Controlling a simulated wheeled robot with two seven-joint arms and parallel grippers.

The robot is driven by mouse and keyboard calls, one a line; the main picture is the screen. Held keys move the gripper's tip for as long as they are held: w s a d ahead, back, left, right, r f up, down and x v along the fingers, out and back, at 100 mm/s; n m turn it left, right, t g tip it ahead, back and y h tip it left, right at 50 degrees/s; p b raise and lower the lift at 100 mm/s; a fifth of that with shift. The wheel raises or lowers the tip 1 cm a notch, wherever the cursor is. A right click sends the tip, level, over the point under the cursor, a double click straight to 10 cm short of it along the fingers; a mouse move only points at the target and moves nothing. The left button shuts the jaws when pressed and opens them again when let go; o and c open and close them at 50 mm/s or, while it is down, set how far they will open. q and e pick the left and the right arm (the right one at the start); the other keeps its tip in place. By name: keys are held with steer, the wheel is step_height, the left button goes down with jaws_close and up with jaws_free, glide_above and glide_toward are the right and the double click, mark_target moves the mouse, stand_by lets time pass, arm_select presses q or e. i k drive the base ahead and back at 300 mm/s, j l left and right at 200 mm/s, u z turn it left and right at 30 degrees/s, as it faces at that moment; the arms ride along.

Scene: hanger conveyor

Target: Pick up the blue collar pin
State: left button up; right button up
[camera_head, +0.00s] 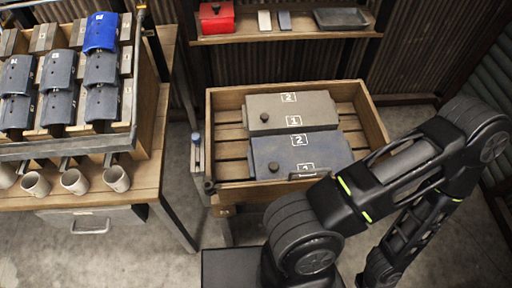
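A small blue knob (196,137) tops a grey upright piece at the left side of the wooden crate. It looks like the blue collar pin, but it is too small to be sure. A dark round knob (209,186) sits below it near the crate's front left corner. One black arm of mine crosses the lower right, over the crate's front right corner. Neither of my grippers shows in the head view, so I cannot see what they hold.
The wooden crate (376,117) holds a grey-brown block (318,112) and a dark blue block (330,152), both numbered. A rack (138,80) of dark panels and one bright blue panel (101,32) stands left, above several cups. A shelf (270,38) is behind.

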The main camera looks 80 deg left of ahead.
mark_target(195, 137)
steer(key=u, duration=3.55)
